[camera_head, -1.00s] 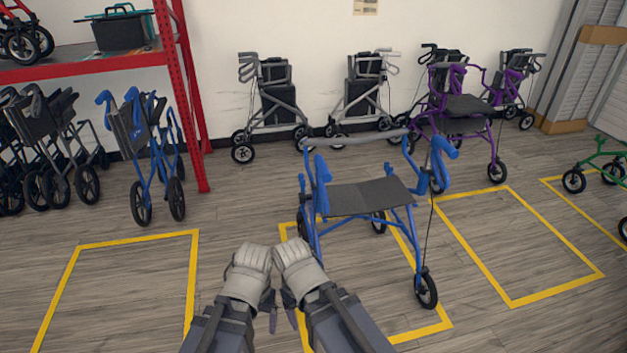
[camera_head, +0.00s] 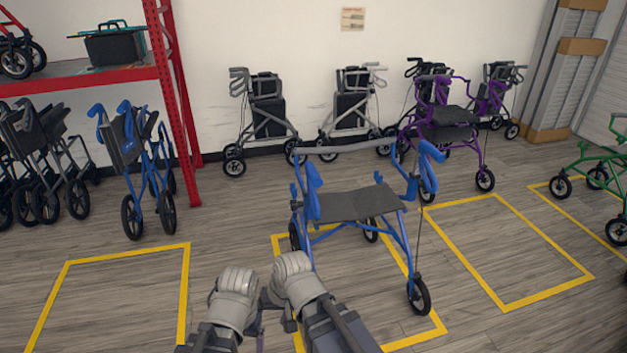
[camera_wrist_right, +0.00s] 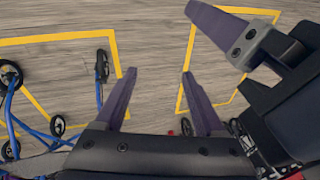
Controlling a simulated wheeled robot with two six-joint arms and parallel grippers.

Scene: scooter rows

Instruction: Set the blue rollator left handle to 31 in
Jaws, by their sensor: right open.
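The blue rollator (camera_head: 400,232) stands open on its wheels in a yellow-outlined floor bay in the head view, with a dark seat and a grey bar across its far side. Its two blue handles rise at picture left (camera_head: 313,178) and picture right (camera_head: 432,152). My right gripper (camera_wrist_right: 158,76) is open and empty, its purple fingers apart over the floor. My left gripper (camera_head: 234,300) is beside it at bottom centre, short of the rollator. One purple finger of it shows in the right wrist view; its opening is unclear. Height markings are not readable.
A folded blue rollator (camera_head: 148,165) stands by a red shelf rack (camera_head: 178,110) at left. A purple rollator (camera_head: 478,150) and grey ones (camera_head: 268,110) stand behind; a green one (camera_head: 590,172) is at right. Empty yellow bays lie either side of the blue rollator.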

